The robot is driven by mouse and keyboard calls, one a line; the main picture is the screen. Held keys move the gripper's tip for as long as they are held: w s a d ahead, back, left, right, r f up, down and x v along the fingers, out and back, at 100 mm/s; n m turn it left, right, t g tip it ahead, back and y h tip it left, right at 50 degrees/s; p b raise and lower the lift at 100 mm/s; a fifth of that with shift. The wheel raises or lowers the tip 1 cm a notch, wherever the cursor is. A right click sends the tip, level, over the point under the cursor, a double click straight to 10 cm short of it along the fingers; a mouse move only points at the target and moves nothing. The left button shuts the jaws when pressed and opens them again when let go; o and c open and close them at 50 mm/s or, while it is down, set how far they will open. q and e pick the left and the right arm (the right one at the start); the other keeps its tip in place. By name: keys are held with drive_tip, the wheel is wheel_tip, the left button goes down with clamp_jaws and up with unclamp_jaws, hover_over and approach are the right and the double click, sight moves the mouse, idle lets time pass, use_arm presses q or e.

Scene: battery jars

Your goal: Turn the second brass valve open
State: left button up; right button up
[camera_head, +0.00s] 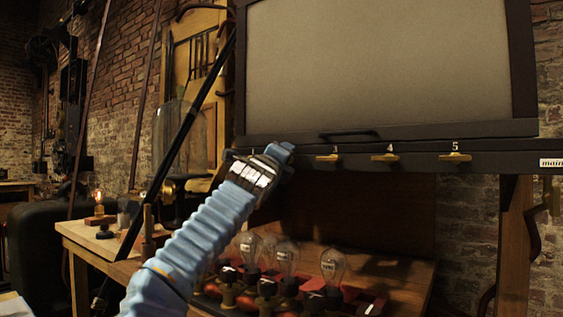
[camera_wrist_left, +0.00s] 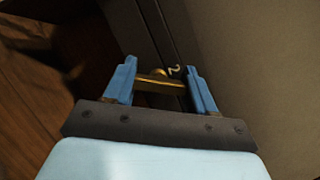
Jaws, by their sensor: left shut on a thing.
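The second brass valve (camera_wrist_left: 160,83) shows in the left wrist view beside a white "2" on a dark rail (camera_wrist_left: 160,35). Its handle spans the gap between the two blue fingers of my left gripper (camera_wrist_left: 161,72), which is shut on it. The handle lies at a clear angle to the rail's edge in that view. In the head view my left gripper (camera_head: 280,156) is at the rail, left of valve 3 (camera_head: 328,158), and hides valve 2. My right gripper is in neither view.
Brass valves 4 (camera_head: 385,157) and 5 (camera_head: 455,157) sit further right on the rail, handles along it. A large framed panel (camera_head: 380,62) with a dark handle (camera_head: 348,135) stands above. Glass bulbs (camera_head: 333,264) stand on a wooden bench (camera_head: 405,280) below.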

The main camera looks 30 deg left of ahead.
use_arm(q)
drive_tip(key=n, duration=0.1)
drive_tip(key=n+g+p, duration=0.1)
drive_tip(key=n, duration=0.2)
drive_tip(key=shift+s+a+r+n+g+y+p, duration=0.1)
drive_tip(key=shift+a+r+n+g+y+p, duration=0.05)
drive_tip(key=shift+r+n+g+y+p, duration=0.2)
drive_tip(key=shift+f+n+g+p, duration=0.2)
drive_tip(key=shift+n+g+p, duration=0.3)
drive_tip(key=shift+n, duration=0.65)
drive_tip(key=o, duration=1)
drive_tip(key=shift+a+f, duration=0.1)
drive_tip(key=shift+a, duration=0.05)
drive_tip(key=shift+o, duration=0.2)
drive_tip(key=shift+f, duration=0.1)
